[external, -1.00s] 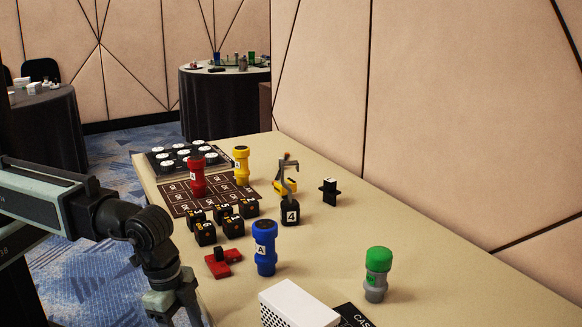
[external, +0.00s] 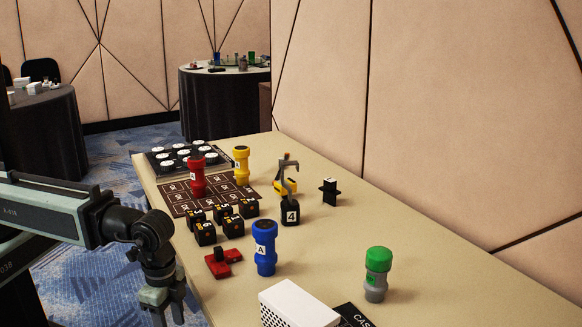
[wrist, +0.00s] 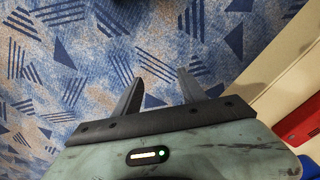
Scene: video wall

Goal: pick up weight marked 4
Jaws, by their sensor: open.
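The weight marked 4 (external: 290,213) is a black block with a white "4" label and a grey hook-like handle on top. It stands upright near the middle of the table in the external view. My gripper (external: 168,310) hangs at the lower left, beside the table's left edge and well apart from the weight. In the wrist view my gripper (wrist: 160,85) is open and empty, with its two fingers spread over blue patterned carpet. The weight does not show in the wrist view.
Several black cubes (external: 205,233), a red part (external: 222,262), a blue cylinder (external: 265,248) and a white box (external: 298,305) stand near the weight. A green-topped cylinder (external: 377,274) is at the right. Red (external: 197,177) and yellow (external: 241,166) cylinders stand behind. The table's right side is mostly clear.

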